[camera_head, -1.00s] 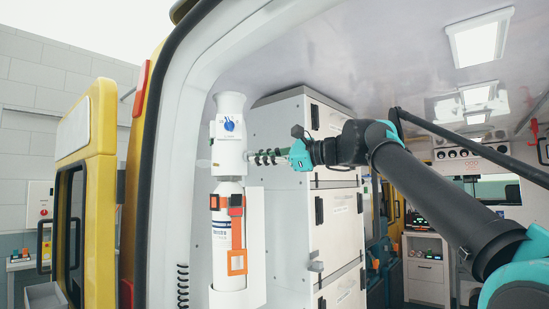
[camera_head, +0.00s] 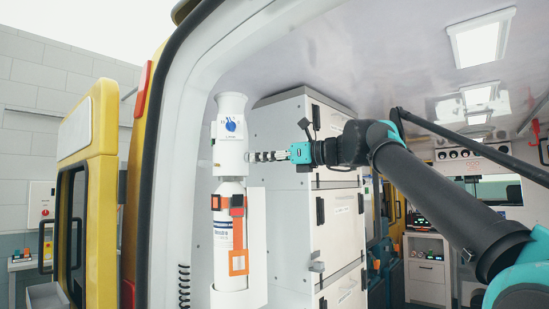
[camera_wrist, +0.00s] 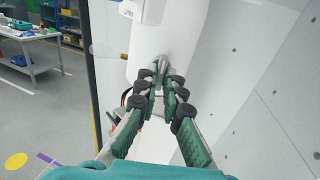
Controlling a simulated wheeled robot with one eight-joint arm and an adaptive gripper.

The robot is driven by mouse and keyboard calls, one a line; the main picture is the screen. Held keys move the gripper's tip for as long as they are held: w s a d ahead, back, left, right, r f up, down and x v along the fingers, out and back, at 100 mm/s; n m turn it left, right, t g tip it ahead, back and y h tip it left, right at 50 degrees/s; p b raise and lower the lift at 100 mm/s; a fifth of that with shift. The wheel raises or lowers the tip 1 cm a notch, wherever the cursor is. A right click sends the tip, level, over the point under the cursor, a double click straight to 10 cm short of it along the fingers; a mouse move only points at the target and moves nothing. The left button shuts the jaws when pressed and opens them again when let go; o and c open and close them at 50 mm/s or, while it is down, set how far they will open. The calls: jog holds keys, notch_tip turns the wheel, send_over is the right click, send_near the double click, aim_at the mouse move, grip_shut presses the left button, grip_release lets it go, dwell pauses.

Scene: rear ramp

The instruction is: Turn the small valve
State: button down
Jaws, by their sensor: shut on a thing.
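My gripper (camera_head: 250,157) reaches in from the right to the white upper part (camera_head: 231,165) of an upright cylinder assembly, below a round blue mark. In the wrist view my gripper (camera_wrist: 160,72) has its fingertips closed together on a small grey metal piece, the small valve (camera_wrist: 163,61), against the white body. The fingertips hide much of the valve, so its angle is hard to tell. In the head view the valve is too small to make out.
The white bottle (camera_head: 231,190) below has an orange strap and sits in a white holder. A white cabinet (camera_head: 338,240) stands close on the right. The yellow door (camera_head: 101,200) is at the left.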

jog(key=shift+w+d, duration=0.1)
jog(key=shift+w, duration=0.05)
dwell(0.3)
jog(key=c, duration=1.9)
grip_release()
jog(key=shift+d, duration=0.15)
jog(key=shift+o, duration=1.1)
jog(key=v, duration=1.2)
